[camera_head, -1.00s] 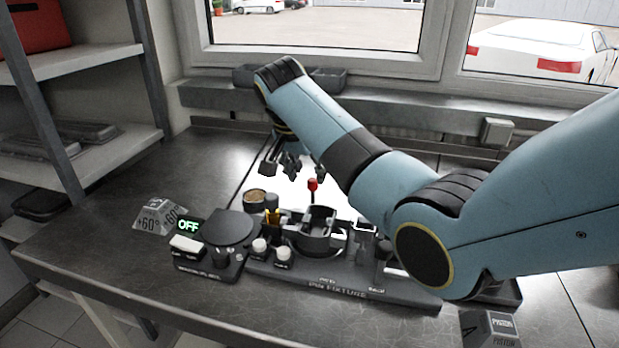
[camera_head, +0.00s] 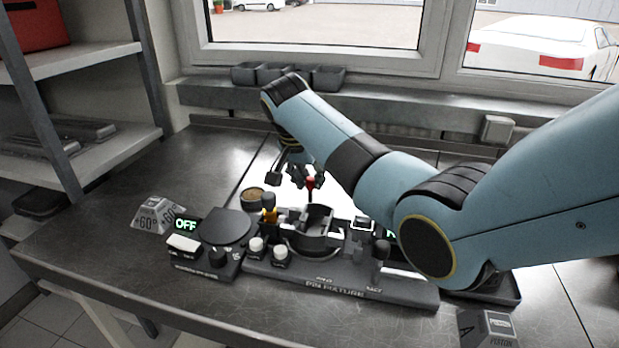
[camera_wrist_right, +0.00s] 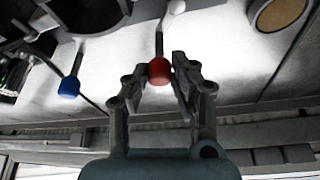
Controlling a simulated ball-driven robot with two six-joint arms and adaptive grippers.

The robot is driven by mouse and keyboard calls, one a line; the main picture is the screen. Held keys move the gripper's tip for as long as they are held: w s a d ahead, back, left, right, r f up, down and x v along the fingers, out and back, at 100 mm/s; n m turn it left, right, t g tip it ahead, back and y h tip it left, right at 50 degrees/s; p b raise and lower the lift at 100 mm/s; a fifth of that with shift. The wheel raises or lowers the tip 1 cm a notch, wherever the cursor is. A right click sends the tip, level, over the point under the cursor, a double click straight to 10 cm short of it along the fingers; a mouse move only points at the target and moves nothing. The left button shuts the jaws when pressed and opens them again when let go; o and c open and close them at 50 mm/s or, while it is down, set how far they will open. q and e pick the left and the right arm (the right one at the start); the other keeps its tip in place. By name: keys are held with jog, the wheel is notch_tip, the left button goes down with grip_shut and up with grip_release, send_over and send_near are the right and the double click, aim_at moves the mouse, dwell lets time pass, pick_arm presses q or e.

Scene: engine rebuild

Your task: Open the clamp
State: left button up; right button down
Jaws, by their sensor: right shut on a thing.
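The clamp (camera_head: 314,231) is a dark ring-shaped holder on the pin fixture (camera_head: 340,287), with a lever behind it that ends in a red knob (camera_head: 311,183). My left gripper does not show in any view.
A hot plate (camera_head: 226,228) with a lit OFF display stands left of the fixture. A blue knob (camera_wrist_right: 69,87) on a second lever shows in the right wrist view. White-topped knobs (camera_head: 280,251) stand in front of the clamp.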

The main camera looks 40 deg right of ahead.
jog(key=shift+w+r+n+p, duration=0.15)
jog(key=shift+n+p, duration=0.45)
jog(key=shift+p, duration=0.15)
jog(key=shift+w+n+t+y+p, duration=0.4)
jog(key=shift+n+t+y+p, duration=0.1)
jog(key=shift+n+p, duration=0.7)
jog(key=shift+w+a+n+t+y+p, duration=0.15)
jog(key=shift+w+a+n+y+p, duration=0.5)
jog(key=shift+n, duration=1.4)
jog(key=shift+w+a+n+t+y+p, duration=0.3)
jog(key=shift+n+y, duration=0.5)
jog(key=shift+n, duration=1.3)
jog(key=shift+w+a+n+t+y+p, duration=0.1)
jog(key=shift+w+a+n+y+p, duration=0.5)
jog(key=shift+n, duration=1.45)
jog(key=shift+s, duration=0.15)
jog(key=c, duration=1.1)
grip_release()
